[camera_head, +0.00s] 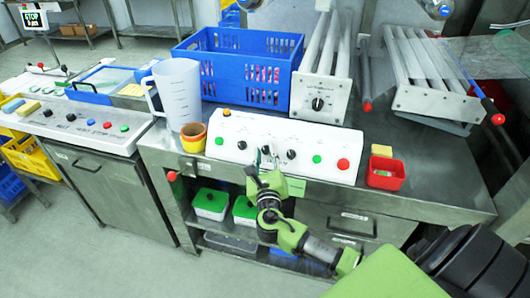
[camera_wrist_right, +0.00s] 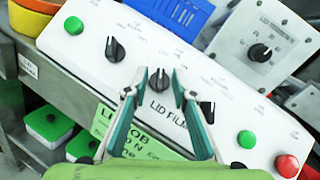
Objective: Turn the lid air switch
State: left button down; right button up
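The white control panel (camera_head: 285,145) stands on the steel bench in the head view. It carries a row of black rotary switches. In the right wrist view, the middle black switch (camera_wrist_right: 159,80) has a label beginning "LID" below it; the rest of the label is hard to read. My right gripper (camera_wrist_right: 160,77) is open, with one fingertip on either side of this switch; I cannot tell whether they touch it. In the head view the right gripper (camera_head: 267,158) hides most of this switch. My left gripper is not in view.
Neighbouring black switches (camera_wrist_right: 114,48) and (camera_wrist_right: 207,110) sit close on both sides. A green button (camera_head: 317,159) and a red button (camera_head: 343,164) are to the right. A jug (camera_head: 178,92), a blue crate (camera_head: 240,65) and a red bin (camera_head: 385,173) stand around the panel.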

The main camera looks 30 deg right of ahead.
grip_shut()
jog(key=m+h+b, duration=0.1)
jog(key=m, duration=0.1)
jog(key=m+g+h+b, duration=0.1)
jog(key=m, duration=0.1)
jog(key=shift+w+a+f+h+b, duration=0.15)
jog(key=shift+f+h+b, duration=0.05)
jog(key=shift+h+b, duration=0.2)
jog(key=m+g+h+b, duration=0.1)
jog(key=m, duration=0.2)
jog(key=m+g+h+b, duration=0.2)
jog(key=m, duration=0.1)
jog(key=shift+w+a+m, duration=0.1)
jog(key=shift+w+m, duration=0.05)
jog(key=shift+m, duration=0.15)
jog(key=shift+r+m+g+h+b, duration=0.15)
jog(key=shift+m+g+h+b, duration=0.35)
jog(key=shift+m+g, duration=0.85)
jog(key=shift+r+m+g+h+b, duration=0.1)
jog(key=shift+m+g+h+b, duration=0.2)
jog(key=shift+m+g+b, duration=1)
jog(key=shift+m+t+p, duration=0.35)
jog(key=shift+m+p, duration=0.25)
jog(key=shift+m, duration=0.05)
grip_release()
